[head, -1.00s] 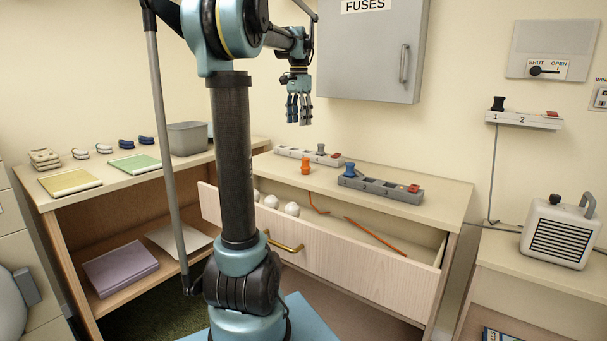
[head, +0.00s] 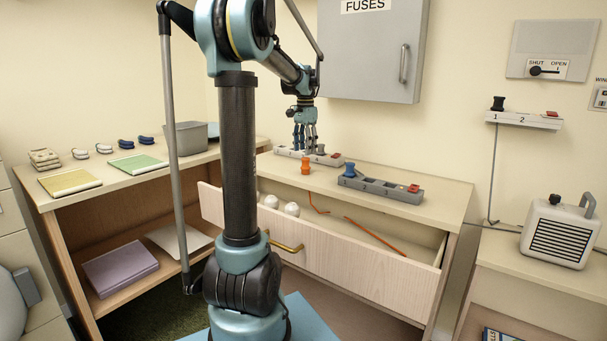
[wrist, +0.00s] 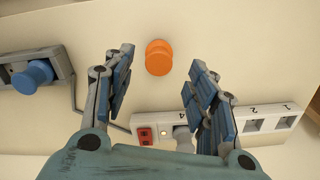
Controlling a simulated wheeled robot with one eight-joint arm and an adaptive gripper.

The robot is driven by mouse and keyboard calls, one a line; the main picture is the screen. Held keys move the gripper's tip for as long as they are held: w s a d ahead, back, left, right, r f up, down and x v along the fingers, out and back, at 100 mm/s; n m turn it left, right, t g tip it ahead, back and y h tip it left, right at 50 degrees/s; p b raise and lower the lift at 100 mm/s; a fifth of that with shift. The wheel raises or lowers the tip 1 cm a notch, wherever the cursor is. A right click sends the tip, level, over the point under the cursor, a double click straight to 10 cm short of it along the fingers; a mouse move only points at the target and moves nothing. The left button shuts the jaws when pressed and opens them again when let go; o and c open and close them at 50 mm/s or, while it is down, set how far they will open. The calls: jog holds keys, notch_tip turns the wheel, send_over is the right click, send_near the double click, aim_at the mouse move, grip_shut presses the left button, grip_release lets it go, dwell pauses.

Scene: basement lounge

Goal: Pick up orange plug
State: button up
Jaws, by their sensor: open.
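The orange plug (head: 306,166) stands on the wooden cabinet top, in front of the rear power strip and left of the front one. In the wrist view the orange plug (wrist: 159,57) shows from above, just past and between the fingertips. My gripper (head: 306,150) is above the cabinet top, pointing down, over the rear strip and slightly behind the plug. Its fingers are spread and empty, as the wrist view also shows (wrist: 162,75). The fingers do not appear to touch the plug.
The rear power strip (head: 287,152) holds a grey plug (wrist: 183,138), close by my right finger in the wrist view. The front strip (head: 385,189) holds a blue plug (head: 349,169). Below, an open drawer (head: 330,263) holds white balls. A grey fuse box (head: 372,60) hangs above.

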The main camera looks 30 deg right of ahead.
aim_at(305, 159)
jog(key=shift+f, duration=2.8)
jog(key=c, duration=1.2)
